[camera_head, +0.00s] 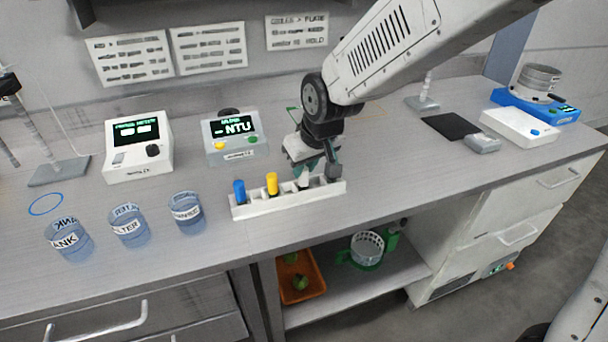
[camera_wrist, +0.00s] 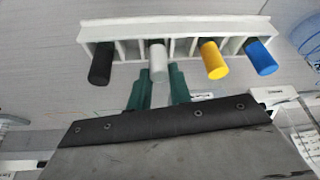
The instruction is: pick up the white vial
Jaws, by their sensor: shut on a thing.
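The white vial (camera_wrist: 158,62) stands in a slot of the white rack (camera_wrist: 180,27), between the black vial (camera_wrist: 101,64) and the yellow vial (camera_wrist: 212,60) in the wrist view. My gripper (camera_wrist: 161,76) has its two green fingers on either side of the white vial's cap and is shut on it. In the head view my gripper (camera_head: 316,172) is over the right part of the rack (camera_head: 290,202), and only a bit of the white vial (camera_head: 303,181) shows. The vial still sits within the rack.
A blue vial (camera_head: 239,192) stands at the rack's left end. Several labelled beakers (camera_head: 130,228) stand left of the rack. A turbidity meter (camera_head: 232,138) and another white instrument (camera_head: 138,150) stand behind. The counter right of the rack is clear up to a black mat (camera_head: 451,127).

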